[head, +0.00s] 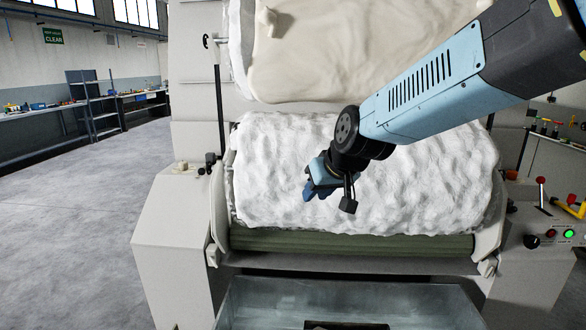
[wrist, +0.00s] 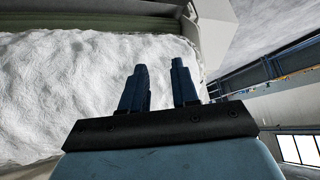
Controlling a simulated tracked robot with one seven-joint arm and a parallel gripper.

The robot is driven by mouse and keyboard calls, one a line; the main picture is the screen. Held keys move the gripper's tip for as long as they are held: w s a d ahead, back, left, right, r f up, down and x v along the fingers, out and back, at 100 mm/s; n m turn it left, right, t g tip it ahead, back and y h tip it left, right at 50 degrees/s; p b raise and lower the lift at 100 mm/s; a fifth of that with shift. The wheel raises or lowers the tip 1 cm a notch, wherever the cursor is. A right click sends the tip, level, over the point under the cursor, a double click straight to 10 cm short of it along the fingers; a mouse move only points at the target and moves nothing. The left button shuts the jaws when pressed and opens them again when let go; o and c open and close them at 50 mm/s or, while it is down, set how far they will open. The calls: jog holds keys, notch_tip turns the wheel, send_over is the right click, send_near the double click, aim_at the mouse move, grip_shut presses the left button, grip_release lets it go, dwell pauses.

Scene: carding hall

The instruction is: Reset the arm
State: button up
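My arm reaches in from the upper right of the head view. My gripper (head: 322,190) hangs in front of the white fibre roll (head: 270,150) on the carding machine. In the wrist view my gripper (wrist: 161,82) has its two blue fingers apart, with nothing between them. The fibre roll (wrist: 60,90) lies beyond the fingers there and fills the left side. Whether the gripper touches the roll cannot be told.
A metal tray (head: 245,300) stands below the green roller (head: 350,242). A control panel (head: 550,238) with levers and lit buttons is at the right. Shelving and benches (head: 95,100) line the left wall. The grey floor (head: 70,220) at left is clear.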

jog(key=s+d+r+m+g+h, duration=0.1)
jog(key=s+d+r+m+h, duration=0.1)
jog(key=s+d, duration=1.6)
jog(key=shift+s+r+m+h, duration=0.15)
jog(key=shift+s+m+h, duration=0.05)
jog(key=shift+m+h, duration=0.8)
jog(key=shift+d, duration=0.1)
